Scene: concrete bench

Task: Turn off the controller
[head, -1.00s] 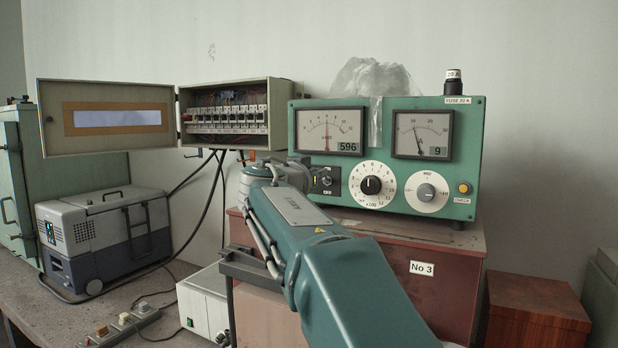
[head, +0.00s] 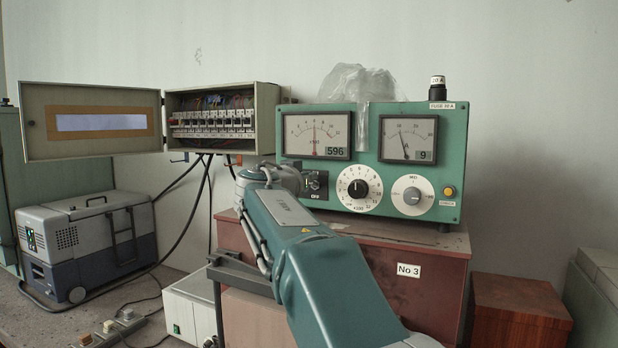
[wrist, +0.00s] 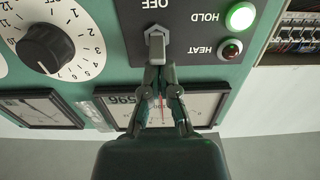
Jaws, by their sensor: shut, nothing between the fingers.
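The controller (head: 455,195) is a green panel with two meters, reading 596 and 9, and dials. In the wrist view the panel (wrist: 95,75) is upside down. Its toggle switch (wrist: 155,40) sits by an OFF label. The lever appears to point away from that label, toward my fingers. My gripper (wrist: 160,74) is shut and empty, its fingertips right at the lever's end; I cannot tell whether they touch. Beside the switch, the HOLD lamp (wrist: 240,17) glows green and the HEAT lamp (wrist: 230,49) is dark red. In the head view my arm mostly hides the gripper.
An open breaker box (head: 215,95) stands left of the controller. The controller rests on a red-brown cabinet (head: 440,300) marked No 3. A grey cooler (head: 90,215) and cables are at left. A clear plastic bag (head: 358,82) hangs over the panel's top.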

